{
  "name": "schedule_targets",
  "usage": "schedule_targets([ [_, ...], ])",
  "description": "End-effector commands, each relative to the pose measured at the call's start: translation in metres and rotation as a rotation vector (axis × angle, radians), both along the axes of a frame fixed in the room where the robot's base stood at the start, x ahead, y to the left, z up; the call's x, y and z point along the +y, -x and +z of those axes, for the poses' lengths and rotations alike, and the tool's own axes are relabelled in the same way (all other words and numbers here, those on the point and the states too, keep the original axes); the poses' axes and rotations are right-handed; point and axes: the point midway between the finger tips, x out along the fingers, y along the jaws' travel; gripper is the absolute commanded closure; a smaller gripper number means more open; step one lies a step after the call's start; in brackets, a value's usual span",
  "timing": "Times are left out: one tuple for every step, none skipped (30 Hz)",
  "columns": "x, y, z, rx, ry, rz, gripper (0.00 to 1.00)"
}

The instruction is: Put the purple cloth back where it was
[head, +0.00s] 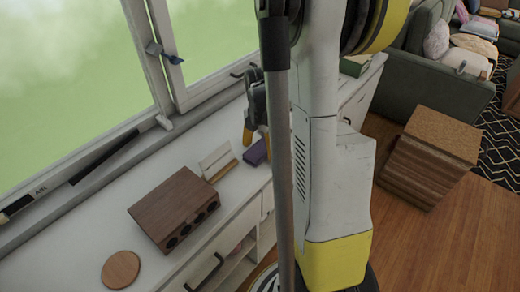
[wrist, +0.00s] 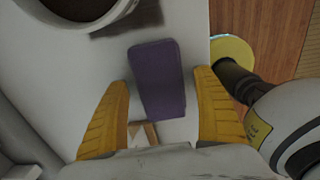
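The purple cloth (head: 256,152) lies as a small folded block on the white cabinet top, near its front edge. In the wrist view the purple cloth (wrist: 158,80) sits between the two yellow fingers of my gripper (wrist: 161,84), with a visible gap on each side. My gripper is open and holds nothing. In the head view my gripper (head: 250,132) is just above and behind the cloth, partly hidden by my arm. I cannot tell the exact height of the fingers above the cloth.
A dark wooden box with round holes (head: 174,208), a round wooden disc (head: 120,269) and a white card in a wooden holder (head: 218,162) stand on the cabinet top (head: 105,232). A round vessel (wrist: 80,12) is at the wrist view's upper left. The window borders the back.

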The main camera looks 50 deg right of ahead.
Motion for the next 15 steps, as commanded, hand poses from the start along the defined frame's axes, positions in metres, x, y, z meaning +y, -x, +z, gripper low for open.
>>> schedule_targets([
  [0.0, 0.0, 0.0, 0.0, 0.0, 0.0, 0.21],
  [0.0, 0.0, 0.0, 0.0, 0.0, 0.0, 0.21],
  [0.0, 0.0, 0.0, 0.0, 0.0, 0.0, 0.21],
  [0.0, 0.0, 0.001, 0.0, 0.0, 0.0, 0.21],
  [0.0, 0.0, 0.002, 0.0, 0.0, 0.0, 0.21],
  [0.0, 0.0, 0.004, 0.0, 0.0, 0.0, 0.21],
  [0.0, 0.0, 0.007, 0.0, 0.0, 0.0, 0.21],
  [0.0, 0.0, 0.011, 0.0, 0.0, 0.0, 0.21],
  [0.0, 0.0, 0.018, 0.0, 0.0, 0.0, 0.21],
  [0.0, 0.0, 0.024, 0.0, 0.0, 0.0, 0.21],
  [0.0, 0.0, 0.03, 0.0, 0.0, 0.0, 0.21],
  [0.0, 0.0, 0.04, 0.0, 0.0, 0.0, 0.21],
  [0.0, 0.0, 0.047, 0.0, 0.0, 0.0, 0.21],
  [0.0, 0.0, 0.055, 0.0, 0.0, 0.0, 0.21],
  [0.0, 0.0, 0.064, 0.0, 0.0, 0.0, 0.21],
])
